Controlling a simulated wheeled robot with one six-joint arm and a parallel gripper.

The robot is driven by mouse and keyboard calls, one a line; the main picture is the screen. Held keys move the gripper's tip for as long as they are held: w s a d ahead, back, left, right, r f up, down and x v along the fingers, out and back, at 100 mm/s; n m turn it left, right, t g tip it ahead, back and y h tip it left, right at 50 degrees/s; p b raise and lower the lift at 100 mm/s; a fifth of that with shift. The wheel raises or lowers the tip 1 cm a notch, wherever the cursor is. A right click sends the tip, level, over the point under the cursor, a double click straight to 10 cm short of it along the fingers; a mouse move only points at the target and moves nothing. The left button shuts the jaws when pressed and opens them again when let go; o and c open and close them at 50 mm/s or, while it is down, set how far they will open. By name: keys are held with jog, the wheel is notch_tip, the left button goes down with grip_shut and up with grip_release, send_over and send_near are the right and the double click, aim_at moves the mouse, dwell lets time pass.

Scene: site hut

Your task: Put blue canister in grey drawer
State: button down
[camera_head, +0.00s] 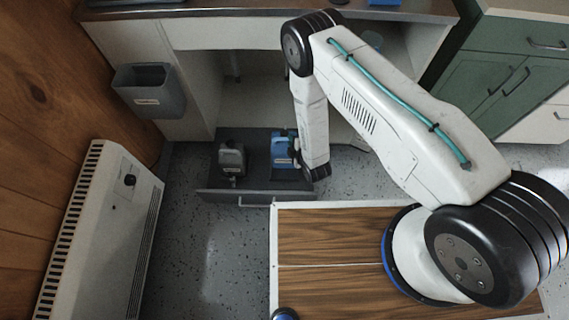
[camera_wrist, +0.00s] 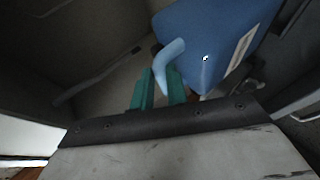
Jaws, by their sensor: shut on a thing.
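The blue canister (camera_head: 283,150) is inside the open grey drawer (camera_head: 221,196), in its right part, partly hidden by my arm. In the wrist view the blue canister (camera_wrist: 215,35) fills the upper middle, tilted in the picture, with a pale label and a light blue handle. My gripper (camera_wrist: 166,84) has green fingers, one on each side of that handle, shut on it. In the head view the gripper is hidden behind my arm. Whether the canister touches the drawer floor I cannot tell.
A grey canister (camera_head: 231,160) stands in the drawer's left part. A grey bin (camera_head: 149,92) hangs at the desk's left side. A white heater (camera_head: 100,230) stands along the left wall. Speckled floor (camera_head: 205,250) is clear in front of the drawer.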

jog(key=shift+f, duration=5.05)
jog(key=c, duration=1.4)
grip_release()
jog(key=shift+s+f, duration=0.1)
